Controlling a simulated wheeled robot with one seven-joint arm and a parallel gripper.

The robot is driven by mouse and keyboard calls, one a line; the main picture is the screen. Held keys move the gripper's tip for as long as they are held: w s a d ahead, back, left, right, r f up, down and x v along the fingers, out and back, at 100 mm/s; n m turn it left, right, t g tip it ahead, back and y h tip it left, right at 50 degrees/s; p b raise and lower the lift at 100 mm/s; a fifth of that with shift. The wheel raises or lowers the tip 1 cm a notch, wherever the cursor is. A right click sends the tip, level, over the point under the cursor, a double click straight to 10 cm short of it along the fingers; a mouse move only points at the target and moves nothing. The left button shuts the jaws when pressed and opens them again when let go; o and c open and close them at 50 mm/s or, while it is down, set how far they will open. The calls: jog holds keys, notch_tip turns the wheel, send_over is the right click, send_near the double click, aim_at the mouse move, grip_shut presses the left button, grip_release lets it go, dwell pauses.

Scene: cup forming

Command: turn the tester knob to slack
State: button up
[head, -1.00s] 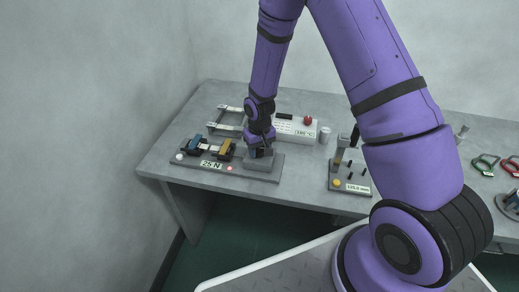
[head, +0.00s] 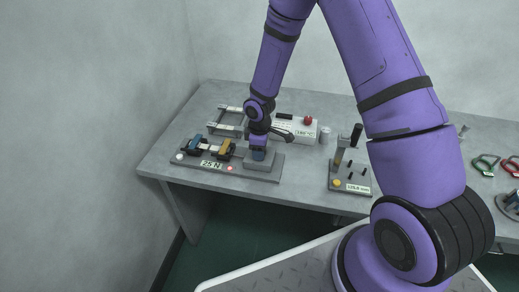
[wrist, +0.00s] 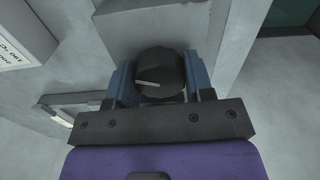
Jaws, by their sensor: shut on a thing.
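The tester (head: 206,170) lies along the left part of the table's front edge. It carries a blue clamp (head: 194,144) and a yellow clamp (head: 227,149), a display (head: 211,165) that seems to read 25 N, and a lit red lamp (head: 230,169). A grey block (head: 262,165) stands at its right end. My gripper (head: 258,155) is over this block, pointing down. In the wrist view the dark round knob (wrist: 161,68) sits between the blue fingers of my gripper (wrist: 160,76), which are shut on it. A pale pointer line shows on the knob. The knob is hidden in the head view.
A white box with a red button (head: 308,120) and a grey frame (head: 229,124) stand behind the tester. A gauge stand with a lever (head: 349,175) is to the right, with bare table between. Red and green handled tools (head: 486,163) lie far right.

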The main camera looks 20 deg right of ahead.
jog(key=shift+n, duration=2.2)
jog(key=o, duration=0.9)
notch_tip(320, 180, up, 11)
jog(key=shift+f, duration=0.1)
